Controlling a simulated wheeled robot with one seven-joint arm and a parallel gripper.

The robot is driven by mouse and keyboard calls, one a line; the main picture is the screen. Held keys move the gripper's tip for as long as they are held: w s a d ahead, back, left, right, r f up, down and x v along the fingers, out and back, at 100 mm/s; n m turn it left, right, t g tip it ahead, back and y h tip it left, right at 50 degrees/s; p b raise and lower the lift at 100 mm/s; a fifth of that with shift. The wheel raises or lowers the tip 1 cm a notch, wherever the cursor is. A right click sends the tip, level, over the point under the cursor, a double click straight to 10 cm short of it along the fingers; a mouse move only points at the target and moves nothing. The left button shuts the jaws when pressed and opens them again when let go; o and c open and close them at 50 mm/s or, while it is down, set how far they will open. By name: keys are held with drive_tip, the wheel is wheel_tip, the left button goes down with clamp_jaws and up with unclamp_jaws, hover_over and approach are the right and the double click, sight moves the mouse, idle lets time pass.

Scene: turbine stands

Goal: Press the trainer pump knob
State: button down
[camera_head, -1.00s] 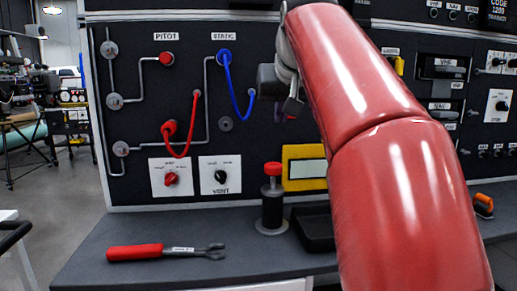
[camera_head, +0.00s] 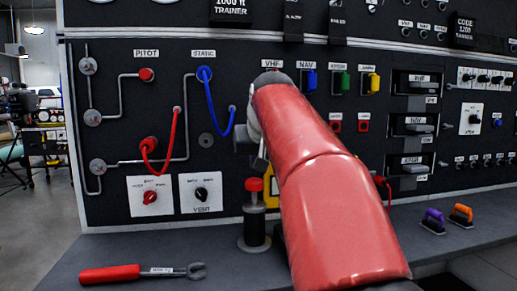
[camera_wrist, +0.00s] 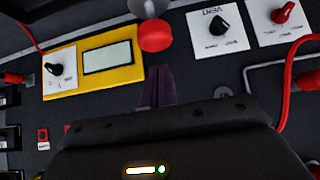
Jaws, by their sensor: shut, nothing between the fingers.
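The trainer pump stands upright on the bench in the head view. It is a dark cylinder (camera_head: 254,226) on a round grey base, with a red knob (camera_head: 254,184) on top. The red knob also shows in the wrist view (camera_wrist: 155,36), just beyond my fingertips. My gripper (camera_wrist: 160,74) has its dark fingers shut with nothing between them, and they look apart from the knob. In the head view my red arm hides part of the area right of the pump, and my gripper sits above the pump, its fingertips hard to make out.
Behind stands a black panel with a red hose (camera_head: 160,150), a blue hose (camera_head: 219,105) and white dial plates (camera_head: 149,196). A yellow-framed display (camera_wrist: 106,59) is near the pump. A red-handled tool (camera_head: 110,274) lies front left. Purple (camera_head: 433,220) and orange (camera_head: 461,214) handles sit at right.

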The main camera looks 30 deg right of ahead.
sight(256, 185)
drive_tip(key=shift+s+f, duration=0.1)
drive_tip(key=shift+f, duration=1.1)
drive_tip(key=shift+f+b, duration=1.5)
drive_tip(key=shift+f, duration=0.5)
wheel_tip(256, 185, up, 5)
drive_tip(key=p, duration=0.4)
drive_tip(key=shift+a+f, duration=0.1)
drive_tip(key=shift+f, duration=0.05)
drive_tip(key=p+v, duration=0.1)
drive_tip(key=v, duration=0.9)
